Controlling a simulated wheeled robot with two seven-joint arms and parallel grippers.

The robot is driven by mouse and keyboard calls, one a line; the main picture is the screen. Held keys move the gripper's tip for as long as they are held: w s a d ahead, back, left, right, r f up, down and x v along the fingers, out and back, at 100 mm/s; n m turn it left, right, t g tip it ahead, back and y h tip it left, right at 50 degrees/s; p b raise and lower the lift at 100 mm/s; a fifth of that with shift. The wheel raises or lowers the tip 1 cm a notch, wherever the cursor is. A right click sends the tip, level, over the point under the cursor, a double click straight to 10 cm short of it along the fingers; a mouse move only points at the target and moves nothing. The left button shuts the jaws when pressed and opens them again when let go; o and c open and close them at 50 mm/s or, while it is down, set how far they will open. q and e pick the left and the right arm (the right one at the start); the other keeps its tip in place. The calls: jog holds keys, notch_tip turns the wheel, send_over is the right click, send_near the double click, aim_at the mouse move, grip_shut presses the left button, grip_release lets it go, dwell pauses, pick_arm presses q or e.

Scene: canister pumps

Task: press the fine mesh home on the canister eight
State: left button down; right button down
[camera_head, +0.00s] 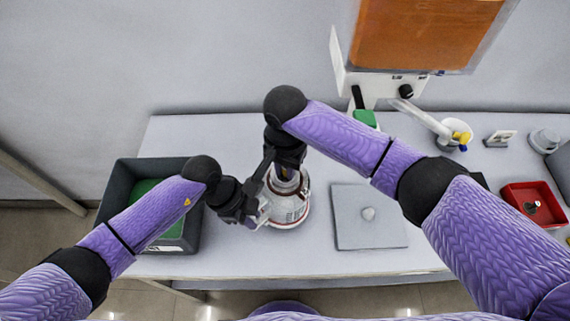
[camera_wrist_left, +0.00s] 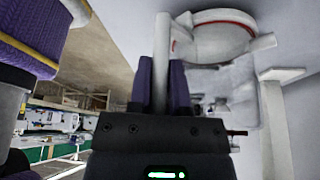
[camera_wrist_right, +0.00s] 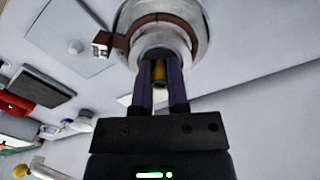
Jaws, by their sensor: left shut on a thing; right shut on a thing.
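The canister (camera_head: 292,214) is white with a reddish band and stands upright on the table, left of the middle. My left gripper (camera_head: 262,205) is shut at its left side, on what looks like a part of the canister; the left wrist view shows the white body (camera_wrist_left: 222,42) beyond the fingers (camera_wrist_left: 161,85). My right gripper (camera_head: 287,172) points down over the canister's top. In the right wrist view its fingers (camera_wrist_right: 160,85) are shut on a small yellow piece (camera_wrist_right: 159,72) at the centre of the round opening, apparently the fine mesh's grip. The mesh itself is hidden, so its seating cannot be told.
A dark bin (camera_head: 118,190) with something green inside stands left. A grey square mat (camera_head: 365,235) with a small pale knob lies right of the canister. Farther right are a red tray (camera_head: 520,190) and a white arm-like fixture (camera_head: 425,118). An orange tank (camera_head: 415,35) hangs behind.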

jog(key=shift+f, duration=0.6)
dwell(0.5)
jog(key=c, duration=0.5)
grip_release()
jog(key=shift+c, duration=0.2)
jog(key=c, duration=0.3)
jog(key=shift+o, duration=1.1)
pick_arm(q)
jog(key=shift+f, duration=0.1)
pick_arm(e)
jog(key=shift+r, duration=1.35)
jog(key=shift+o, duration=1.3)
jog(key=shift+r, duration=2.45)
